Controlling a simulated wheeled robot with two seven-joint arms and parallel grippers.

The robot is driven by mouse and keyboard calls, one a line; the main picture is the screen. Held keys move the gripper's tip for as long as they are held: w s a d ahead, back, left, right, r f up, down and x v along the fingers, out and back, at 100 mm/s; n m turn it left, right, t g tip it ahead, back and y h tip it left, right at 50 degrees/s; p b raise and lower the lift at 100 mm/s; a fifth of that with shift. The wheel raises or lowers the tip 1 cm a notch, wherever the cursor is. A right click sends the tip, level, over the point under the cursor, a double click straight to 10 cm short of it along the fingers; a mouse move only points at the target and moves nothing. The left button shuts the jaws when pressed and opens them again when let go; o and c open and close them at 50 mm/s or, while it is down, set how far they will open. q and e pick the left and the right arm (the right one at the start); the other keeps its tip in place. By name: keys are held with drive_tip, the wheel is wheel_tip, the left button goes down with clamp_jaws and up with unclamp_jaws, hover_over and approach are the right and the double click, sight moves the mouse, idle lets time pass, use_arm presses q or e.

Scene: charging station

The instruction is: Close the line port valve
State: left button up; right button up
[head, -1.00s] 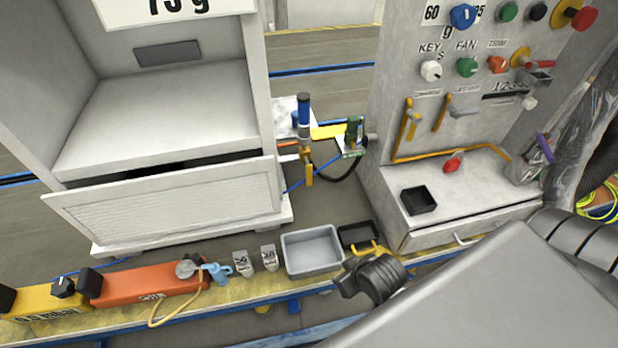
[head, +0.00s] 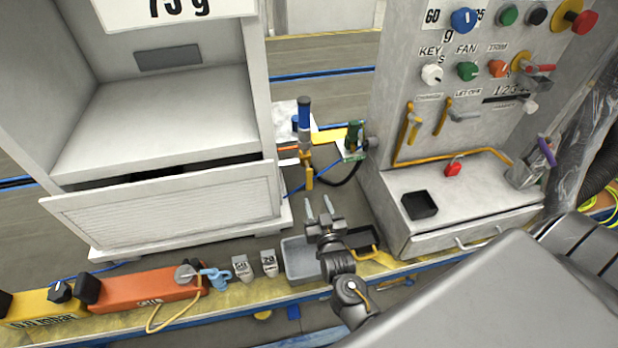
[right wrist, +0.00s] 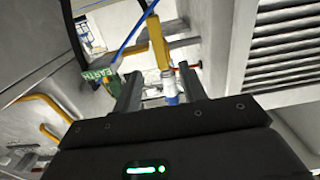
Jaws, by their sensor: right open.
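Between the white cabinet and the grey panel stands a pipe fitting with a blue upright cylinder (head: 304,116) and a yellow handle (head: 308,177) hanging down. I see no readable label naming it as the line port valve. In the right wrist view the yellow handle (right wrist: 158,42) is ahead of my fingers, with the blue part (right wrist: 171,98) showing between them. My right gripper (head: 319,205) is open and empty, in front of and below the handle in the head view, pointing toward it. The wrist view shows its two fingers apart (right wrist: 160,85). My left gripper is not in view.
A green fitting (head: 353,138) is right of the handle; a green EARTH tag (right wrist: 97,74) shows in the wrist view. The cabinet's tilted front panel (head: 170,210) is close on the left. A grey tray (head: 300,262) lies below my gripper. Two yellow levers (head: 411,126) are on the panel.

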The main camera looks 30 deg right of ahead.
sight(310, 179)
drive_tip(key=x, duration=1)
drive_tip(key=shift+r, duration=0.15)
drive_tip(key=shift+w+p, duration=0.3)
drive_tip(key=shift+w, duration=0.1)
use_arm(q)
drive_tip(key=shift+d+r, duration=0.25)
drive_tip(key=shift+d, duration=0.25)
use_arm(e)
drive_tip(key=shift+d, duration=0.1)
drive_tip(key=c, duration=0.9)
clamp_jaws()
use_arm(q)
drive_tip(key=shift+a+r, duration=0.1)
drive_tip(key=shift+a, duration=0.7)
